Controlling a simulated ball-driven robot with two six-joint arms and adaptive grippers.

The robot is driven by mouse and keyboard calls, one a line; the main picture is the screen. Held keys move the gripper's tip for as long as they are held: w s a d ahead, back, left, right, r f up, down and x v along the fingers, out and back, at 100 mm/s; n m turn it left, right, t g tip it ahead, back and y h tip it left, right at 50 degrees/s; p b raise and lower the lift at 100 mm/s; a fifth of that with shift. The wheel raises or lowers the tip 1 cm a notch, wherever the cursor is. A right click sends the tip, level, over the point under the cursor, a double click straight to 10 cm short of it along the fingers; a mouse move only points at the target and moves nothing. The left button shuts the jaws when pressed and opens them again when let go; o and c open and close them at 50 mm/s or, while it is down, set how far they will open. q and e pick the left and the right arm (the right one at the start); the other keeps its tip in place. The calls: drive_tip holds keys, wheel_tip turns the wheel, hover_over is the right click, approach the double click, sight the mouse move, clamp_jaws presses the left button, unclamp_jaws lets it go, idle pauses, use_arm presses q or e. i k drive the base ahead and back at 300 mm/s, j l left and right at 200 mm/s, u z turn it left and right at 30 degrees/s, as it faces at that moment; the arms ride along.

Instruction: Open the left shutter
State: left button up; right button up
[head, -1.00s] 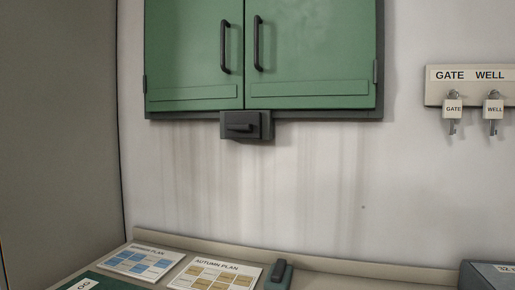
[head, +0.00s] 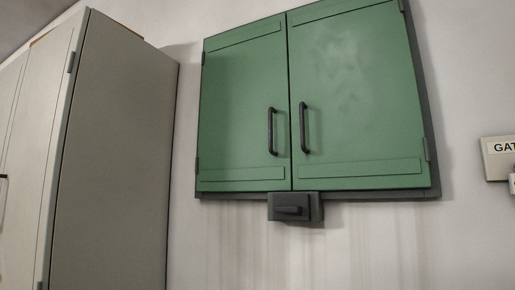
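The green wall cabinet has two shutters, both closed. The left shutter (head: 240,110) is a flat green panel with a black vertical bar handle (head: 271,131) near its right edge and hinges on its left side. The right shutter (head: 360,105) has a matching black handle (head: 304,128) near its left edge. A dark latch block (head: 295,207) with a horizontal lever sits below the cabinet, under the seam between the shutters. Neither of my grippers shows in the head view.
A tall grey cabinet (head: 115,160) stands to the left, with a gap of wall between it and the green cabinet. A key board (head: 497,158) is cut off at the right edge. The wall below the green cabinet is bare.

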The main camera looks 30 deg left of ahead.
sight(245, 143)
drive_tip(key=k+j+u, duration=0.15)
drive_tip(key=u, duration=0.25)
drive_tip(key=j+u, duration=0.45)
drive_tip(key=k+l, duration=0.05)
